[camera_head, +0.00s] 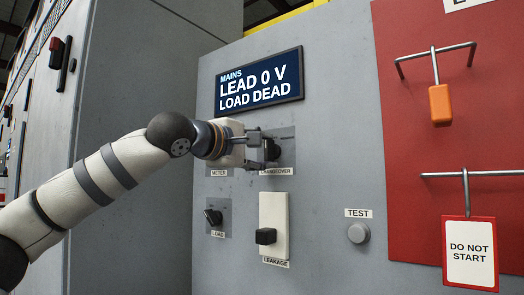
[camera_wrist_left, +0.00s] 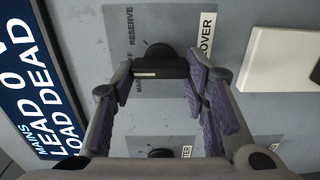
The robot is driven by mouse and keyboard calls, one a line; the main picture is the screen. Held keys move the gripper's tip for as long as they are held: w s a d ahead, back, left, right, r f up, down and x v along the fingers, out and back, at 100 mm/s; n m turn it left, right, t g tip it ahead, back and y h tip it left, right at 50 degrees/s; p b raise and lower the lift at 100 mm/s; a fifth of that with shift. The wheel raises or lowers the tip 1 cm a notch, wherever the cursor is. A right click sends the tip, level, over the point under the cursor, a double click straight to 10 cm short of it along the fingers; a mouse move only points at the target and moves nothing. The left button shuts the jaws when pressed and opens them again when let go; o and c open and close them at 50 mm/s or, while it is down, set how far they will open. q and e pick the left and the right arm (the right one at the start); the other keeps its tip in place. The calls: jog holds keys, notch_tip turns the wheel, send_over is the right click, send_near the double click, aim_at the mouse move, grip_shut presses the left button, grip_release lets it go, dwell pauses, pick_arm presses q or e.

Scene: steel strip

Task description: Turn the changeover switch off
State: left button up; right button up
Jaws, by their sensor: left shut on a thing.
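The changeover switch (camera_head: 273,149) is a black rotary knob on a dark grey plate, above a partly covered label reading CHANGEOVER. In the left wrist view its black handle (camera_wrist_left: 160,65) carries a pale mark near its left end, beside partly hidden MAINS lettering. RESERVE is printed farther up the plate. My left gripper (camera_head: 260,149) reaches the knob from the left and is shut on it. In the left wrist view its purple-padded fingers (camera_wrist_left: 150,82) lie either side of the handle. My right gripper is out of view.
A display (camera_head: 258,82) reads LEAD 0 V, LOAD DEAD. Below the changeover are a LOAD knob (camera_head: 213,217), a LEAKAGE block (camera_head: 266,236) and a TEST button (camera_head: 358,233). A red board (camera_head: 400,140) at right holds an orange padlock (camera_head: 440,104) and a DO NOT START tag (camera_head: 469,252).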

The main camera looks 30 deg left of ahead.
pick_arm(q)
jog(key=o, duration=1.1)
jog(key=shift+o, duration=0.2)
jog(key=s, duration=1.2)
jog(key=shift+a, duration=0.4)
